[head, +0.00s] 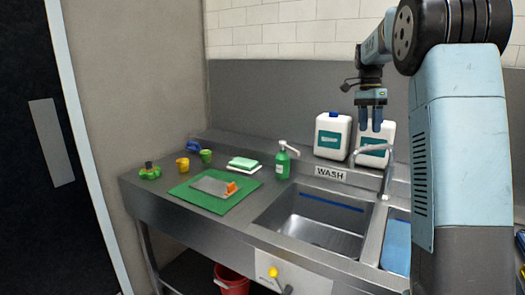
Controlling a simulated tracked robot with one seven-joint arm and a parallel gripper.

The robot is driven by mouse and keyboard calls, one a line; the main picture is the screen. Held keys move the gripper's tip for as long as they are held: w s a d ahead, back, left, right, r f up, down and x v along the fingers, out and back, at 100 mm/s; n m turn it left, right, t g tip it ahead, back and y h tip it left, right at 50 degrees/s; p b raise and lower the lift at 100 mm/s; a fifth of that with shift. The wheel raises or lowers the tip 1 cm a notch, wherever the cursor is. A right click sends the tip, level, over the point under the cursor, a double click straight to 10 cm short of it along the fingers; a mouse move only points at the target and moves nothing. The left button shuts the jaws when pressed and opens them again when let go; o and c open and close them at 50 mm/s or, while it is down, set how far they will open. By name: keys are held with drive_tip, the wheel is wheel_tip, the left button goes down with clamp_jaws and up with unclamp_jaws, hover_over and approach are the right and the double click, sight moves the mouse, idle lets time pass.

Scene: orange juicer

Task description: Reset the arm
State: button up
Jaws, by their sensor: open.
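My arm rises on the right side of the head view and bends over toward the counter. My gripper (371,127) hangs from it, pointing down, with its two dark fingers apart and nothing seen between them. It shows in front of the right white jug (374,155), above the tap (386,175). The depth between gripper, jug and tap is hard to judge. No juicer can be made out in this view.
The steel counter (150,195) has a sink (312,228), a green soap bottle (282,163) and another white jug (332,136). A green mat (185,193) bears a grey flat item with an orange part. A red bucket (232,283) is below.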

drive_tip(key=s+a+r+n+t, duration=0.2)
drive_tip(key=s+a+n, duration=0.15)
drive_tip(key=s, duration=0.65)
drive_tip(key=s+a+r+n+t, duration=0.1)
drive_tip(key=s+a+n+t, duration=0.2)
drive_tip(key=s, duration=0.8)
drive_tip(key=s+a+f+n+t, duration=0.1)
drive_tip(key=s+a+f+n, duration=0.1)
drive_tip(key=s, duration=0.6)
drive_tip(key=s+a+f+n+t, duration=0.1)
drive_tip(key=s+a+f+n, duration=0.1)
drive_tip(key=s+f+n, duration=0.3)
drive_tip(key=shift+s+f+y, duration=0.3)
drive_tip(key=shift+s+f, duration=0.3)
drive_tip(key=shift+s, duration=1.25)
drive_tip(key=shift+a, duration=0.1)
